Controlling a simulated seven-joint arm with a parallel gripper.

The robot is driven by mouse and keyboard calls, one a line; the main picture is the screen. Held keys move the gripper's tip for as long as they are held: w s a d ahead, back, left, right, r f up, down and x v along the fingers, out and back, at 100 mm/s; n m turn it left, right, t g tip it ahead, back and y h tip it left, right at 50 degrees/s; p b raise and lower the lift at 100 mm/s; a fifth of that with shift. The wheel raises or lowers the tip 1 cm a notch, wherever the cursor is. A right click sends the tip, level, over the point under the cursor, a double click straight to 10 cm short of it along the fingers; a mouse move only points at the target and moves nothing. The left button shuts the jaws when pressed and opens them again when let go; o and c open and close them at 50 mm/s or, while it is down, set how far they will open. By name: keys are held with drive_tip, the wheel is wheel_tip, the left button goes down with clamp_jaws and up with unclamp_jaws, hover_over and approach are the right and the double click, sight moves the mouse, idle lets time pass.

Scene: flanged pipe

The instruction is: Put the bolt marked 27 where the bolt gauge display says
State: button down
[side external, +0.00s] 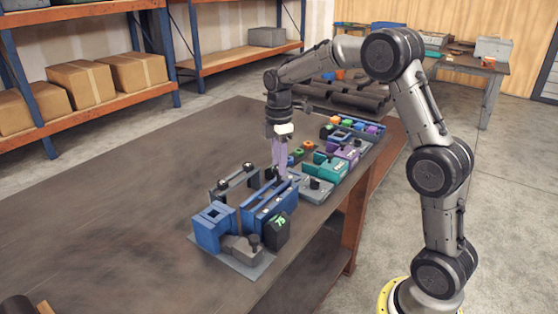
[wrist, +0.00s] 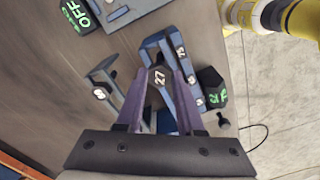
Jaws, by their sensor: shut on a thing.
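My gripper (wrist: 160,74) has long purple fingers, shut on a dark bolt marked 27 (wrist: 158,78). In the side external view my gripper (side external: 279,172) points down at the far end of a blue slotted rack (side external: 262,208). The blue rack (wrist: 184,65) in the wrist view has small white labels along one rail. I cannot tell whether the bolt touches the rack.
A blue square block (side external: 213,227) is at the front. Teal (side external: 326,172) and purple (side external: 349,153) units line the table's right side. The table's left is clear.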

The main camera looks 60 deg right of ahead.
drive_tip(key=shift+f, duration=1.3)
idle(0.4)
drive_tip(key=shift+c, duration=0.2)
unclamp_jaws()
drive_tip(key=shift+r, duration=0.1)
idle(0.5)
drive_tip(key=shift+r, duration=3.4)
drive_tip(key=shift+a, duration=0.1)
